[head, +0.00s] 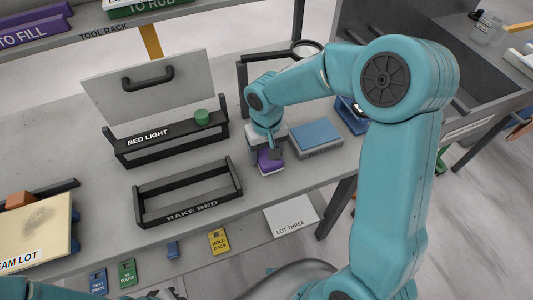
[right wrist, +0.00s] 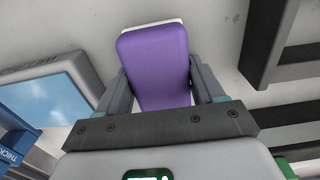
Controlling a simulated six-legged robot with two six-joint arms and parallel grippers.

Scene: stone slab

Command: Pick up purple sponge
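The purple sponge (head: 270,160), with a pale underside, is at the slab's front edge region, left of a grey block with a blue top. My right gripper (head: 266,151) is low over it in the head view and hides part of it. In the right wrist view the sponge (right wrist: 158,62) lies between the two fingers of my right gripper (right wrist: 160,82), one on each side. The fingers are close to its sides; whether they press on it cannot be told. Of my left arm only a small part shows at the bottom left; its gripper cannot be made out clearly.
The blue-topped block (head: 316,136) stands close to the right of the sponge. The black RAKE BED frame (head: 190,208) is to its left, with the BED LIGHT rack (head: 165,145) behind. A black frame (head: 243,85) rises behind my gripper. A LOT THREE card (head: 291,217) is in front.

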